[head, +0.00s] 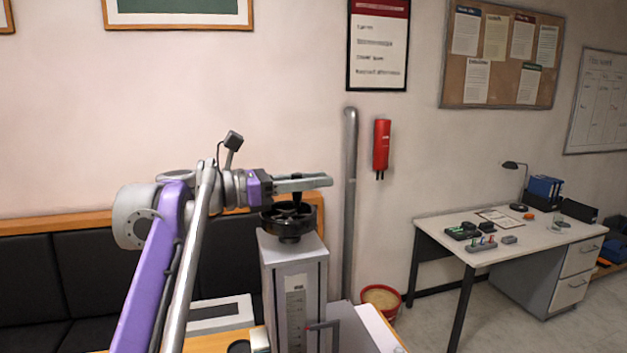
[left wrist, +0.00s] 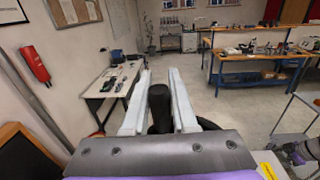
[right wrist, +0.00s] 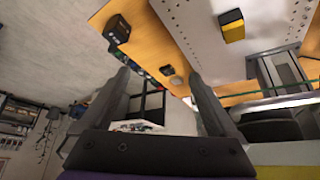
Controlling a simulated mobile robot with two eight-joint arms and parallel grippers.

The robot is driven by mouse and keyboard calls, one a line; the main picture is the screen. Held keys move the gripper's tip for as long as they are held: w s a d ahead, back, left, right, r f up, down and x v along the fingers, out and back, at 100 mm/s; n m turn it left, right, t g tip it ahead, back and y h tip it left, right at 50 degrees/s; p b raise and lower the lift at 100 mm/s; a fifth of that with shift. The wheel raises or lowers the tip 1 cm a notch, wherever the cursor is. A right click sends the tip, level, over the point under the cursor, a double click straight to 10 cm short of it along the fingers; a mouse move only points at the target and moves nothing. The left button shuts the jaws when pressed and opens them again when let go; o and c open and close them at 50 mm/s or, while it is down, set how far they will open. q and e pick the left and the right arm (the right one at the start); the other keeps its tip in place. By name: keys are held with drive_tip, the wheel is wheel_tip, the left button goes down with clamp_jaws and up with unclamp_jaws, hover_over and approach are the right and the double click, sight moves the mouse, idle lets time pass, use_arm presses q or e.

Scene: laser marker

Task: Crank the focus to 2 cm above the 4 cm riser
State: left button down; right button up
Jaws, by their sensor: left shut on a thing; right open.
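A black handwheel (head: 288,222) sits flat on top of a light grey column (head: 293,248). A scale strip (head: 295,315) runs down the column's front, too small to read. My left gripper (head: 318,181) reaches over the wheel from the left and is shut on its upright black crank handle. In the left wrist view the crank handle (left wrist: 160,105) stands between the two pale fingers. My right gripper (right wrist: 160,80) is open and empty, seen in the right wrist view near a perforated light plate (right wrist: 195,30). I cannot identify the 4 cm riser.
A yellow and black block (right wrist: 231,26) lies on the perforated plate. A small black block (right wrist: 117,29) is on the wooden bench. A grey pipe (head: 349,200) and a red bin (head: 381,298) stand behind the column. A desk (head: 440,222) is at the right.

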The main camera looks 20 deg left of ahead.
drive_tip(key=shift+r, duration=0.15)
use_arm(q)
drive_tip(key=shift+d+r+m+g+h+p, duration=0.2)
drive_tip(key=shift+m+g+h+p, duration=0.15)
drive_tip(key=shift+m+g+h, duration=0.2)
drive_tip(key=shift+s+d+f+m+g+h+p, duration=0.1)
drive_tip(key=shift+s+d+m+g+h, duration=0.35)
drive_tip(key=shift+m+g, duration=0.75)
drive_tip(key=shift+s+d+f+m+g+h+p, duration=0.2)
drive_tip(key=shift+m+g+h, duration=0.45)
drive_tip(key=shift+g, duration=1)
drive_tip(key=shift+s+d+r+m+g+h, duration=0.1)
drive_tip(key=shift+s+d+m+g+h, duration=0.3)
drive_tip(key=shift+m+g, duration=0.8)
use_arm(e)
drive_tip(key=shift+w+r, duration=0.6)
drive_tip(key=shift+r, duration=0.2)
use_arm(q)
drive_tip(key=shift+s+g, duration=0.1)
drive_tip(key=shift+g, duration=0.3)
drive_tip(key=c, duration=0.7)
unclamp_jaws()
drive_tip(key=shift+a, duration=0.1)
